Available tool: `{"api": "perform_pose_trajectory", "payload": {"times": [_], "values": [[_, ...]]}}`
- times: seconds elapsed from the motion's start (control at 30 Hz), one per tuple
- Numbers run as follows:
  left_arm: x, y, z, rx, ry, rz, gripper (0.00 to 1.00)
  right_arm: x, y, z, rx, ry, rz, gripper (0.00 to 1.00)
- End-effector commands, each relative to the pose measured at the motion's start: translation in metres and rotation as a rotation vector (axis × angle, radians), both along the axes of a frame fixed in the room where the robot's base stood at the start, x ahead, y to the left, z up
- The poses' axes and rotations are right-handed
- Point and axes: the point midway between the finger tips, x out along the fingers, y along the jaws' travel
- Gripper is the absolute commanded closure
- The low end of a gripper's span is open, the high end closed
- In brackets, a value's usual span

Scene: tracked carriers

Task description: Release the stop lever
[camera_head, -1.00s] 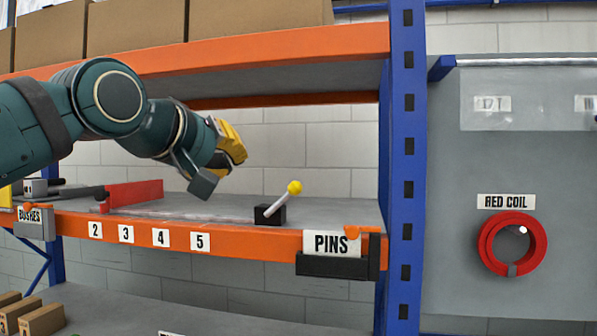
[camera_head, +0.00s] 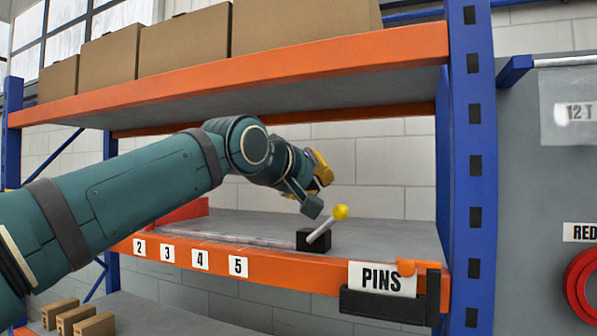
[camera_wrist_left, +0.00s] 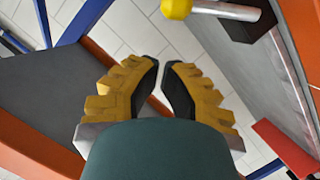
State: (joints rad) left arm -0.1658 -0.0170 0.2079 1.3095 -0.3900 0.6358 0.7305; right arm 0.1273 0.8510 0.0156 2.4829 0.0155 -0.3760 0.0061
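The stop lever (camera_head: 322,229) stands on the orange-edged shelf, a pale rod with a yellow ball knob (camera_head: 340,212) rising from a black base block (camera_head: 311,241). The rod tilts to the right in the head view. My left gripper (camera_head: 325,173) is above the knob and slightly left of it, not touching it. In the left wrist view, the yellow-and-black fingers (camera_wrist_left: 162,80) are nearly together with a thin empty gap. The knob (camera_wrist_left: 177,7) shows at the top edge, beyond the fingertips. My right gripper is not in view.
A PINS label (camera_head: 381,279) with a black holder sits on the shelf's front edge. A blue upright (camera_head: 473,150) stands to the right. Cardboard boxes (camera_head: 305,25) fill the shelf above. A red block (camera_wrist_left: 285,148) lies left on the lever's shelf.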

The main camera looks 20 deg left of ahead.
Motion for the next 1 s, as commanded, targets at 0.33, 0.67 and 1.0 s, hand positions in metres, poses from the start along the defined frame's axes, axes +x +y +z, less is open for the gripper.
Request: {"api": "perform_pose_trajectory", "payload": {"times": [0.33,0.67,1.0], "values": [[0.014,-0.021,-0.026,0.000,-0.001,0.001,1.00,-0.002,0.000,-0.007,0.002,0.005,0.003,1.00],[0.014,-0.022,-0.027,0.001,-0.001,0.000,1.00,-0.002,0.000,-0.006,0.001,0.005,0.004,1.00],[0.014,-0.022,-0.035,0.118,-0.005,-0.002,1.00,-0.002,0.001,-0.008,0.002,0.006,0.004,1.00]]}}
